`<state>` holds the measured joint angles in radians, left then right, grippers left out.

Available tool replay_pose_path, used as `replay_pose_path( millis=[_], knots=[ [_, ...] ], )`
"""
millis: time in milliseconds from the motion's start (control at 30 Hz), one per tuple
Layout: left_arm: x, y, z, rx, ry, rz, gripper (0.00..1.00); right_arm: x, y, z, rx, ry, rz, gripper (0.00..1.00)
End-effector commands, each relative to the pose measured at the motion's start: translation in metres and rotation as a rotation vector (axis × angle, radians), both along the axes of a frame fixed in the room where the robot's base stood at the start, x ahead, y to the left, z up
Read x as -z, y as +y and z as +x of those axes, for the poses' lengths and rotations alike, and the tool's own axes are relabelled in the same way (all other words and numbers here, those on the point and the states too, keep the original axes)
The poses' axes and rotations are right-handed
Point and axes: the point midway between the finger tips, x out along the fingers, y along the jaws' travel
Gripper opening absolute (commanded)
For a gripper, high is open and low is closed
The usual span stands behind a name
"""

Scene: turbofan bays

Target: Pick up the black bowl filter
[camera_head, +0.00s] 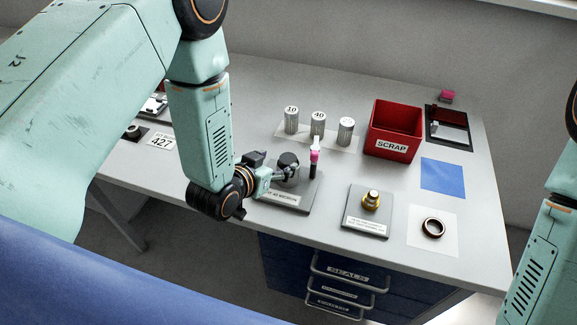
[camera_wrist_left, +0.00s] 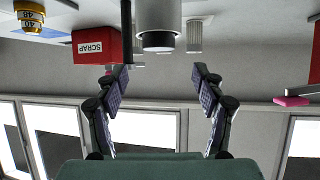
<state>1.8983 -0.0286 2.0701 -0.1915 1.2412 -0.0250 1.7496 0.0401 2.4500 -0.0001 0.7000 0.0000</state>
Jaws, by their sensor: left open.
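A dark, round-topped object (camera_head: 288,160), seemingly the black bowl filter, stands on a grey labelled plate (camera_head: 290,200) and is partly hidden by my left gripper (camera_head: 277,173). My left gripper is open beside it, reaching in from the left. In the left wrist view, which looks upside down, the open fingers of my left gripper (camera_wrist_left: 159,82) have nothing between them. A grey cylinder with a dark rim (camera_wrist_left: 157,40) shows ahead, beyond the fingertips. I cannot tell whether it is the filter. My right gripper is out of view.
A post with a pink and white top (camera_head: 315,155) stands right beside the dark object. Several grey canisters (camera_head: 318,123) and a red scrap bin (camera_head: 393,130) stand behind. A brass fitting (camera_head: 371,200) and a black ring (camera_head: 433,228) lie to the right. A blue mat (camera_head: 443,177) is bare.

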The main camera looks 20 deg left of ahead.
Motion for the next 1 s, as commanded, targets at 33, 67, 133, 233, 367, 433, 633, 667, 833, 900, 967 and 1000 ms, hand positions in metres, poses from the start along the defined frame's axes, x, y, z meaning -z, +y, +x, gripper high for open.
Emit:
replay_pose_path(
  millis=[33, 67, 133, 233, 367, 433, 633, 667, 833, 900, 967, 1000],
  knots=[
    [0.002, -0.001, 0.002, 0.001, 0.001, 0.001, 0.69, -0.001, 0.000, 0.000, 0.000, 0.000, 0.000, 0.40],
    [0.003, -0.001, 0.003, 0.001, 0.000, 0.000, 0.69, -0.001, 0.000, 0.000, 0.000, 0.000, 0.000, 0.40],
    [0.009, -0.003, 0.008, 0.003, 0.002, 0.001, 0.69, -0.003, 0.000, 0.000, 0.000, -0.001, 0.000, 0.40],
    [0.018, -0.006, 0.017, 0.003, 0.000, 0.002, 0.69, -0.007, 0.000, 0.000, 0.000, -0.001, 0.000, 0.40],
    [0.027, -0.009, 0.031, 0.002, -0.002, 0.002, 0.69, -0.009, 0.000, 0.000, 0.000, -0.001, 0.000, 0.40],
    [0.030, -0.010, 0.037, 0.002, -0.001, 0.002, 0.69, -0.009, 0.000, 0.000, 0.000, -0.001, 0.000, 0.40],
    [0.033, -0.011, 0.043, 0.002, 0.000, 0.001, 0.69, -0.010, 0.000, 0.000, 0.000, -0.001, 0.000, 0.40],
    [0.033, -0.011, 0.043, 0.002, 0.000, 0.001, 0.69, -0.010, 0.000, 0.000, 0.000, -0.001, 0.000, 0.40],
    [0.033, -0.010, 0.043, 0.002, 0.000, 0.001, 0.65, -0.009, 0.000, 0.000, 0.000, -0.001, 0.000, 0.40],
    [0.033, -0.010, 0.043, 0.002, 0.000, 0.001, 0.59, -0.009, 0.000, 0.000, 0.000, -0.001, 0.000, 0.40],
    [0.033, -0.010, 0.043, 0.002, 0.000, 0.001, 0.54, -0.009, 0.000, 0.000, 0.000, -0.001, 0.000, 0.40],
    [0.033, -0.010, 0.042, 0.002, 0.000, 0.001, 0.50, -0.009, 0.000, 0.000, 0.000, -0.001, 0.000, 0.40]
  ],
)
